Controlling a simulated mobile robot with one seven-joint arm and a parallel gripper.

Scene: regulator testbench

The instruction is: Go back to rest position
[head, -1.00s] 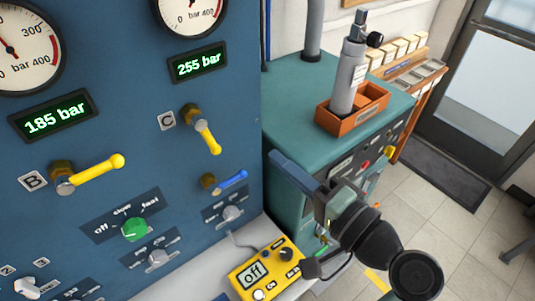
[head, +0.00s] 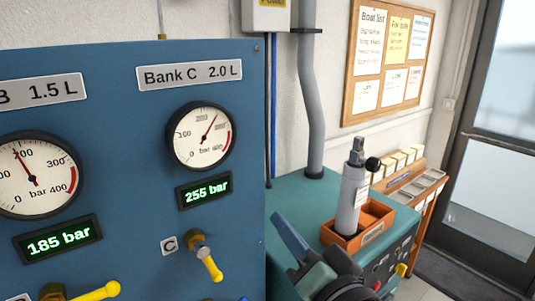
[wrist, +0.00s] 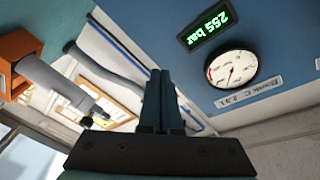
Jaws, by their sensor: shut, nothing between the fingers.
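My gripper (head: 287,235) is at the lower middle of the head view, in front of the teal bench and right of the blue panel. In the wrist view my gripper (wrist: 165,85) has its two fingers together with nothing between them. It touches no object that I can see. The blue panel (head: 120,130) carries the Bank C gauge (head: 202,136), its 255 bar display (head: 204,190), and the yellow C valve handle (head: 212,268). The gauge (wrist: 231,68) also shows in the wrist view, upside down.
A teal bench (head: 290,200) holds an orange tray (head: 372,235) with a grey cylinder (head: 352,198) standing in it. A corkboard (head: 348,85) hangs on the wall. A glass door (head: 500,150) is at the right.

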